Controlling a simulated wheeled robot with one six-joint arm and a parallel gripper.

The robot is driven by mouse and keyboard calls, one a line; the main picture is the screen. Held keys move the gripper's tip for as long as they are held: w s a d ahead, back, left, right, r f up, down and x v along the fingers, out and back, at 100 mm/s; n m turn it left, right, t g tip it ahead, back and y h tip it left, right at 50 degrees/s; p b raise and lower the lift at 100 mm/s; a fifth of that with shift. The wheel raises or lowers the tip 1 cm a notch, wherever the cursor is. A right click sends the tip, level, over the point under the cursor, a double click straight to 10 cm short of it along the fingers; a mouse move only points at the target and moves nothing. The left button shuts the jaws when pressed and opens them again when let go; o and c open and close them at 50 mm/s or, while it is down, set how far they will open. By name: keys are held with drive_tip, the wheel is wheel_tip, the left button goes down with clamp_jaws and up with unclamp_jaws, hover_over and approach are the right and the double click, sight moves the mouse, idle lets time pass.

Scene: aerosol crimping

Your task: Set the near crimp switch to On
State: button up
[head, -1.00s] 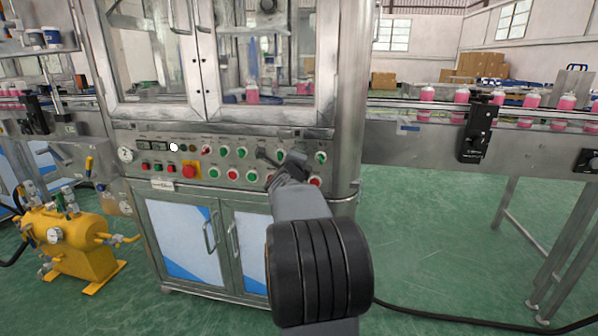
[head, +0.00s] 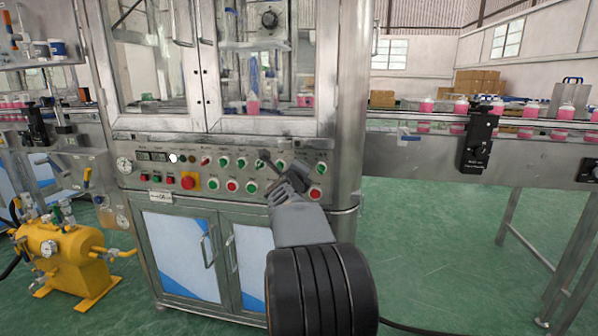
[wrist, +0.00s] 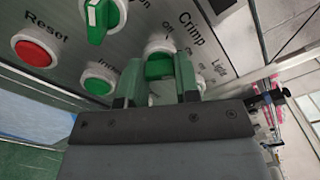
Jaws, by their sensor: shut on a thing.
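The crimp switch (wrist: 160,66) is a green-handled rotary knob on a white base, below the "Crimp" label in the wrist view. My gripper (wrist: 159,84) has its two fingers on either side of the green handle, shut on it. "Off" and "On" marks are beside the knob, but its exact setting is hard to read. In the head view my gripper (head: 281,180) is at the right part of the control panel (head: 140,181), where it covers the switch.
A red Reset button (wrist: 35,53), a green button (wrist: 98,80) and another green knob (wrist: 101,16) are close by. A red emergency button (head: 188,181) is farther left. A conveyor (head: 420,153) with pink bottles extends right; a yellow tank (head: 68,258) stands left.

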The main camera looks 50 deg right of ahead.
drive_tip(key=o, duration=0.9)
drive_tip(key=shift+p+v, duration=1.25)
drive_tip(key=shift+v, duration=5.65)
drive_tip(key=shift+w, duration=0.1)
